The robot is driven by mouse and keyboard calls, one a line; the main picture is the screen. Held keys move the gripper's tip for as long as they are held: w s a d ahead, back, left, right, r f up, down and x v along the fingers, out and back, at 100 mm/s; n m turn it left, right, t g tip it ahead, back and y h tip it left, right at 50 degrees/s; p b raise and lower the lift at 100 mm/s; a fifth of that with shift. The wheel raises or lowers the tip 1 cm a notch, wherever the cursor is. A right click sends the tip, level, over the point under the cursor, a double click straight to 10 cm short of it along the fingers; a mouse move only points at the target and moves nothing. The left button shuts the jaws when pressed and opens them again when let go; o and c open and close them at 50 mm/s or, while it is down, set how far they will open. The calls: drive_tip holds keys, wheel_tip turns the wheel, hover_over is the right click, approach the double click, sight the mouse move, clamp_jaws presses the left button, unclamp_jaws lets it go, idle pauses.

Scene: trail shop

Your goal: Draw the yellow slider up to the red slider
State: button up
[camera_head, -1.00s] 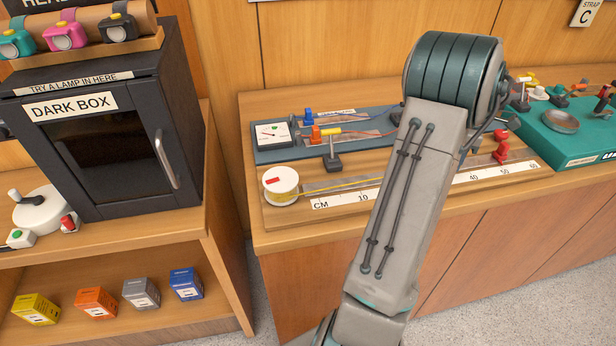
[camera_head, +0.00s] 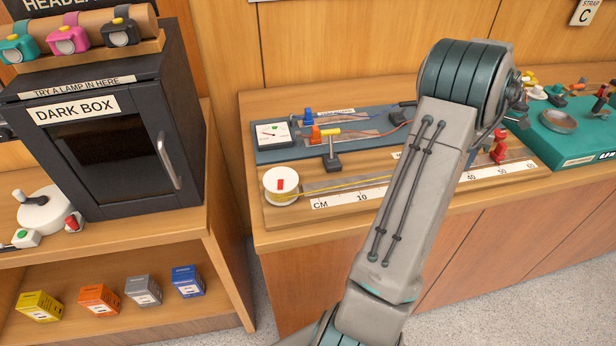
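The red slider (camera_head: 499,150) stands on the wooden ruler board (camera_head: 285,217), near the right end of its cm scale. It is just right of my arm.
A white reel (camera_head: 281,184) with a yellow line sits at the board's left end. A blue panel (camera_head: 272,154) with a dial lies behind. A green tray (camera_head: 578,143) is at right. The dark box (camera_head: 105,150) stands at left, across a gap.

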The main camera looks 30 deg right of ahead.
drive_tip(key=shift+s+d+p, duration=0.2)
drive_tip(key=shift+d+p, duration=0.15)
drive_tip(key=shift+d, duration=0.4)
drive_tip(key=shift+s+d+p, duration=0.2)
drive_tip(key=shift+d+p, duration=0.1)
drive_tip(key=shift+d, duration=0.4)
